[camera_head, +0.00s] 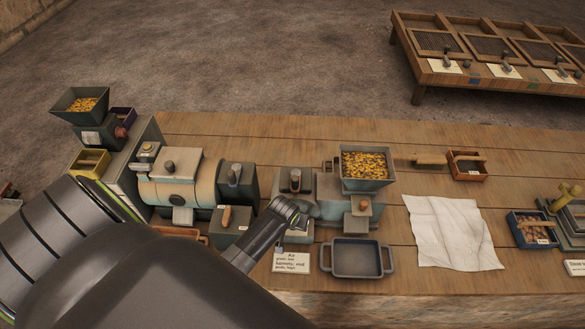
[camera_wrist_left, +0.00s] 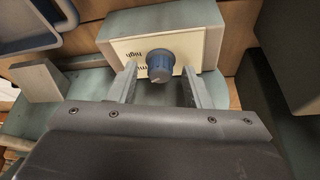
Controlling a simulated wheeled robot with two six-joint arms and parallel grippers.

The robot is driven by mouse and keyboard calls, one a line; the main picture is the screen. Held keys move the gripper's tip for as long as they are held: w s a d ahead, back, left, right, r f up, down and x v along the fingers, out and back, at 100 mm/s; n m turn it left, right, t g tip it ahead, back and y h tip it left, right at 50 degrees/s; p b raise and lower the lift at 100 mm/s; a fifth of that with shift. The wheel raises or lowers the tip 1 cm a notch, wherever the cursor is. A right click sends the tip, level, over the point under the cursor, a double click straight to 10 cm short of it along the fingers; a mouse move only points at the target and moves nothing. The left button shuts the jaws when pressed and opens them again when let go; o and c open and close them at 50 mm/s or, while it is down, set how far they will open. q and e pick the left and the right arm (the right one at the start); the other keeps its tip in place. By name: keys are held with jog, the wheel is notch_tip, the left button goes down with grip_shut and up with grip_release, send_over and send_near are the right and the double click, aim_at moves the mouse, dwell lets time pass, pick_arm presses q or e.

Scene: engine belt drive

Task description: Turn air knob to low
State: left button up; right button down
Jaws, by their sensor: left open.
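A blue-grey round knob (camera_wrist_left: 159,65) stands out from a cream label plate on a grey-green box (camera_wrist_left: 165,22) in the left wrist view. The plate reads "high" upside down, with another word partly hidden by the knob. My left gripper (camera_wrist_left: 160,74) is open, with one finger on each side of the knob; I cannot tell whether they touch it. In the head view my left gripper (camera_head: 291,213) is over the machine in the middle of the bench and hides the knob.
A grey tray (camera_head: 356,270) and a written card (camera_head: 291,262) lie in front of the machine. A hopper of yellow grain (camera_head: 366,185) rises right of my gripper. A white cloth (camera_head: 450,232) lies farther right. Bare bench (camera_head: 250,130) shows behind.

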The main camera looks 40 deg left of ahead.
pick_arm(q)
grip_shut()
jog(key=shift+n, duration=0.3)
jog(key=shift+d+r+n+y+p, duration=0.1)
jog(key=shift+n+y+p, duration=0.2)
jog(key=shift+n, duration=0.2)
jog(key=n+y, duration=0.1)
jog(key=n, duration=0.1)
jog(key=shift+w+n+g, duration=0.1)
jog(key=shift+n+g, duration=0.2)
jog(key=n+g, duration=0.1)
jog(key=n, duration=0.2)
jog(key=shift+d+y, duration=0.1)
jog(key=shift+y, duration=0.3)
jog(key=shift+w+n+g, duration=0.1)
jog(key=shift+n+g, duration=0.4)
jog(key=shift+n, duration=1.1)
jog(key=shift+y, duration=0.3)
